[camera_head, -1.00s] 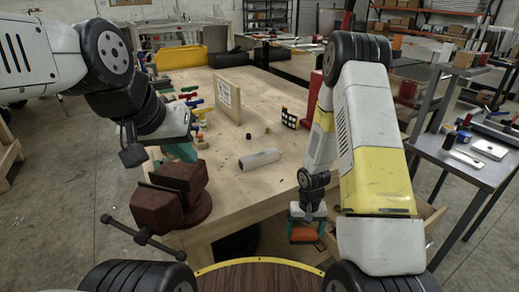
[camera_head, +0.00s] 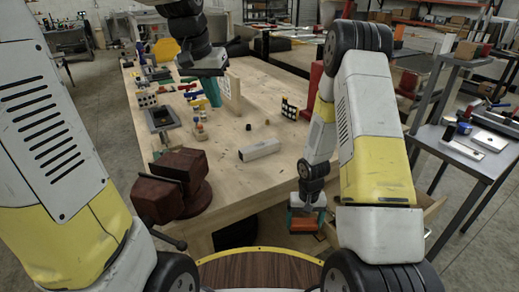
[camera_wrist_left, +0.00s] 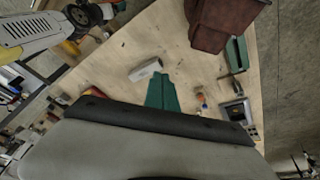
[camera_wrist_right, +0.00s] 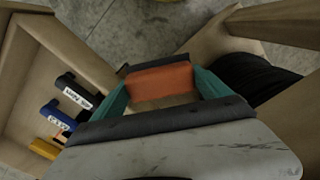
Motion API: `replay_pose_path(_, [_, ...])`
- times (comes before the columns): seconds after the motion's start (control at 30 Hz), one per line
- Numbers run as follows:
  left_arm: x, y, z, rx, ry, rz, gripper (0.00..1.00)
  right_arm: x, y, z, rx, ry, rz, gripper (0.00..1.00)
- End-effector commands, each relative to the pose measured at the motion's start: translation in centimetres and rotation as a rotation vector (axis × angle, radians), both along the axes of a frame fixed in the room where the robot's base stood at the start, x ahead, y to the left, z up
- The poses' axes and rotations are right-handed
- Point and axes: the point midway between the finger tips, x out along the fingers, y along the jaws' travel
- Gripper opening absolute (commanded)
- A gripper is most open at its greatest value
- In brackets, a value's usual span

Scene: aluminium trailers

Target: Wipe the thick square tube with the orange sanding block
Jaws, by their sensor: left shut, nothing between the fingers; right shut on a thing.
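The thick square tube (camera_head: 260,149) is a light grey bar lying on the wooden workbench. It also shows in the left wrist view (camera_wrist_left: 145,69). My right gripper (camera_head: 305,209) is low in front of the bench, below the tabletop, its green fingers shut on the orange sanding block (camera_wrist_right: 160,81), which has a dark edge. The block also shows in the head view (camera_head: 303,223). My left gripper (camera_head: 211,92) is raised over the far left part of the bench, its green fingers shut and empty; its fingertips (camera_wrist_left: 162,76) show pointing toward the tube in the left wrist view.
A dark red vise (camera_head: 178,181) stands at the bench's near left corner. Clamps, small bottles (camera_head: 200,132) and a dark tray (camera_head: 162,118) lie along the left side. An open wooden drawer (camera_wrist_right: 35,112) with clamps lies beside my right gripper. Bench around the tube is mostly clear.

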Motion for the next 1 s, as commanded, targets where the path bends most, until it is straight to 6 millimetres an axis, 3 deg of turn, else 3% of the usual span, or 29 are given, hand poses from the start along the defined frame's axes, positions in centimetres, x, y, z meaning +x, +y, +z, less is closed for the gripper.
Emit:
replay_pose_path(0.03, [1.8,-0.6,-0.8,0.012,0.023,-0.017,0.00,0.0,0.0,0.0,0.000,0.000,0.000,0.55])
replay_pose_path(0.2, [6.8,-2.3,-3.4,0.052,0.082,-0.074,0.00,0.0,0.0,0.0,0.000,0.000,0.000,0.55])
replay_pose_path(0.5, [14.4,-5.8,-10.4,0.125,0.186,-0.175,0.00,0.0,0.0,0.0,0.000,0.000,0.000,0.55])
replay_pose_path(0.7, [17.3,-7.8,-15.1,0.163,0.238,-0.226,0.00,0.0,0.0,0.0,0.000,0.000,0.000,0.55])
replay_pose_path(1.0, [18.6,-8.8,-18.3,0.184,0.267,-0.255,0.00,0.0,0.0,0.0,0.000,0.000,0.000,0.55])
